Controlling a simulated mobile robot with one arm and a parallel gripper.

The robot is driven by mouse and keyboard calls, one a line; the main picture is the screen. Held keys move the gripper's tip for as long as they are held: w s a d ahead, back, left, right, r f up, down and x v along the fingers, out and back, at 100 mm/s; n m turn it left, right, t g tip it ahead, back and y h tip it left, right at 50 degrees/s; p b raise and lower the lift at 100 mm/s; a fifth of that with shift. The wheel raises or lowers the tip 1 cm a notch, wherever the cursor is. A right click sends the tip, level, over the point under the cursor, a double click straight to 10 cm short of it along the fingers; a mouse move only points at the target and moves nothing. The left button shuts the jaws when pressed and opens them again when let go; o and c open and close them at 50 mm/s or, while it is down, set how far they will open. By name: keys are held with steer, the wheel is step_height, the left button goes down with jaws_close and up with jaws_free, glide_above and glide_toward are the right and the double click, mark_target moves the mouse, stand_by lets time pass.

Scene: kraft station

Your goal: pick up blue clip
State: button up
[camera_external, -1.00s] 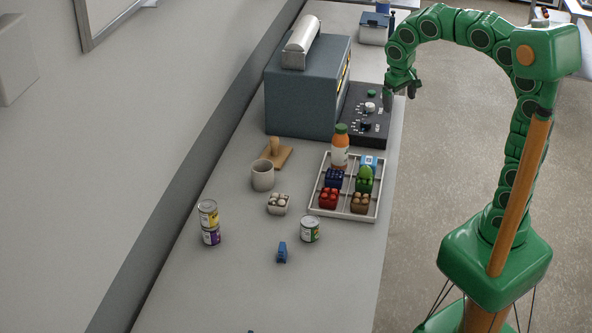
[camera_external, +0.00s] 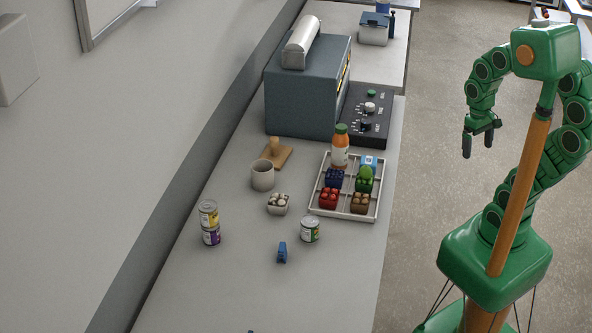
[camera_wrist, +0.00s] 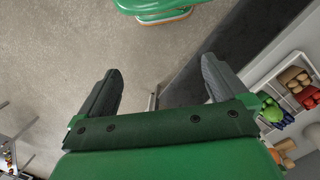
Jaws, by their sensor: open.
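The blue clip (camera_external: 282,252) stands on the grey counter near its front part, a little left of and below the green-labelled can (camera_external: 310,229). My gripper (camera_external: 479,146) hangs in the air to the right of the counter, over the floor and well away from the clip. It is open and empty, with its fingers pointing down. In the wrist view my gripper (camera_wrist: 162,88) shows two spread dark fingers with only floor and the counter's side beyond them. The clip does not show in the wrist view.
A sectioned white tray (camera_external: 335,211) holds a bottle and several coloured items. A large grey machine (camera_external: 305,95) stands farther back.

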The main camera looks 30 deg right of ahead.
steer(key=shift+s+f, duration=0.3)
steer(key=shift+s, duration=0.4)
steer(key=c, duration=0.5)
